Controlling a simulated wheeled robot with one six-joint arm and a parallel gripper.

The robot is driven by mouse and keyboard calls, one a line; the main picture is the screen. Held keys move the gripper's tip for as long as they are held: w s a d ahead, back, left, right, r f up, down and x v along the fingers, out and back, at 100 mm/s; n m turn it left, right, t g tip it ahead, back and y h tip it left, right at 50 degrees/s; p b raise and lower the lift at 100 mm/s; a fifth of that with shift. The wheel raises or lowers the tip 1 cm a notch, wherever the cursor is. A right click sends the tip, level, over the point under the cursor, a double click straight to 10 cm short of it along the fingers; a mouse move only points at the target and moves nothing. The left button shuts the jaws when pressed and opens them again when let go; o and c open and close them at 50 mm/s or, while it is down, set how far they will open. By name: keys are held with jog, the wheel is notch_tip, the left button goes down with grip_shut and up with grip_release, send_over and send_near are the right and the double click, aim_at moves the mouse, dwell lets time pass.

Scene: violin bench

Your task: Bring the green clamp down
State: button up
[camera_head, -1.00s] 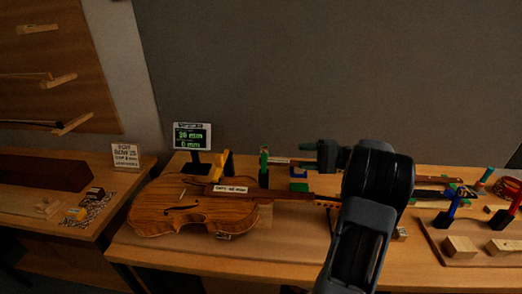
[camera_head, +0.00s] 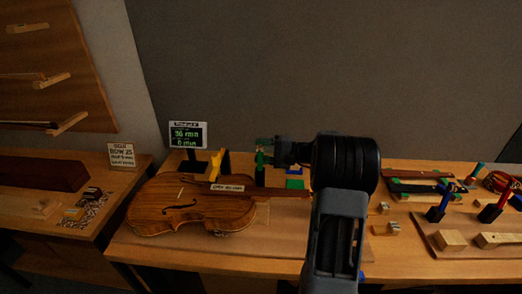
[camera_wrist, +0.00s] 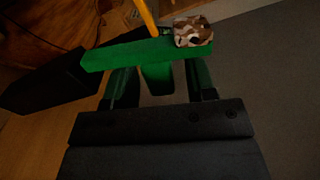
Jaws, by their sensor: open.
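The green clamp (camera_head: 260,159) stands on a dark upright just right of the violin body in the head view. In the wrist view its long green bar (camera_wrist: 140,55) lies across the picture, with a mottled brown and white piece (camera_wrist: 193,32) at its right end. A short green stem drops from the bar between my fingers. My gripper (camera_head: 272,151) is at the clamp from the right; in the wrist view its fingers (camera_wrist: 160,88) are open, one on each side of the stem. I cannot tell whether they touch it.
A display (camera_head: 187,136) stands behind. A black block (camera_wrist: 50,80) is close on the left in the wrist view. Tools and wooden blocks (camera_head: 451,240) lie at right.

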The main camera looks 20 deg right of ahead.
jog(key=shift+a, duration=0.15)
grip_shut()
dwell(0.5)
